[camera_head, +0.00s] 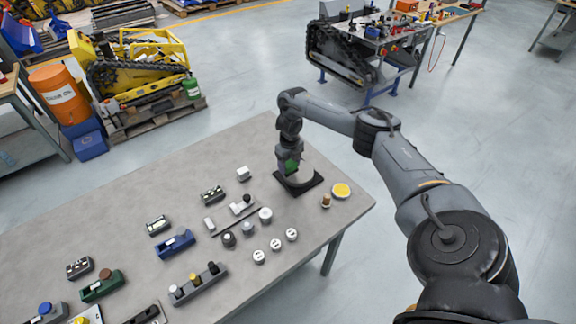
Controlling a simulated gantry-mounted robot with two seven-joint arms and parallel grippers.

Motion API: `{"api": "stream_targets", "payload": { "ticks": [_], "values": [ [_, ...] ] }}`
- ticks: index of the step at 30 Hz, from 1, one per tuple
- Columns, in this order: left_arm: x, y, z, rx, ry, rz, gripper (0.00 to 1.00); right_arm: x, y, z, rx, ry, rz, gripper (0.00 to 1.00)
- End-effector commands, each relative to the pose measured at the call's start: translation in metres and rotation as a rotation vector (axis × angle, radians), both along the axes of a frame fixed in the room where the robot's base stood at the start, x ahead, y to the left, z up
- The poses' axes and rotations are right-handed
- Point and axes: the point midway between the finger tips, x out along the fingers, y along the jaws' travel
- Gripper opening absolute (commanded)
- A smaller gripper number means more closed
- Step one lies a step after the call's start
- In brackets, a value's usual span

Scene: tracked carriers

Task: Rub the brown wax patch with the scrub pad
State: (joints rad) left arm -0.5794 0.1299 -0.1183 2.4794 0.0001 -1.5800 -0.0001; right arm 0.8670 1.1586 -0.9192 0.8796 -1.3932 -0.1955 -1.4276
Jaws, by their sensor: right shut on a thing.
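My right gripper (289,162) is at the far right part of the table, pointing down and shut on a green scrub pad (292,167). Only part of the pad shows; the fingers cover the rest. It is over a dark square plate (312,185) that bears a pale round surface (303,179). I cannot tell whether the pad touches that surface. I cannot make out the brown wax patch; the pad and gripper may hide it. My left gripper is not in view.
The grey table (180,195) carries a yellow round dish (341,190) and a small brown-topped peg (326,201) right of the plate. Several white round pieces (275,244), a blue block (175,243) and a grey rack (198,284) stand nearer. The table's far left is clear.

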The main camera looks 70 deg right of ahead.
Motion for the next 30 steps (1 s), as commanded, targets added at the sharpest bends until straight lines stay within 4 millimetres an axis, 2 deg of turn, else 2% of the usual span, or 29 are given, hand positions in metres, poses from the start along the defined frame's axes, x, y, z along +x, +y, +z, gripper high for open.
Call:
{"api": "stream_targets", "payload": {
  "ticks": [1,15,30],
  "values": [
    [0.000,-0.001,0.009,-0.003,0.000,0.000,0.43,-0.001,-0.001,0.009,0.000,0.001,-0.001,0.37],
    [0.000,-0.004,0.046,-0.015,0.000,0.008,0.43,-0.009,-0.005,0.050,0.001,0.001,-0.013,0.37],
    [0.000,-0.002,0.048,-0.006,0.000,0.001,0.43,-0.010,-0.006,0.053,0.001,0.001,-0.019,0.37]
  ]
}}
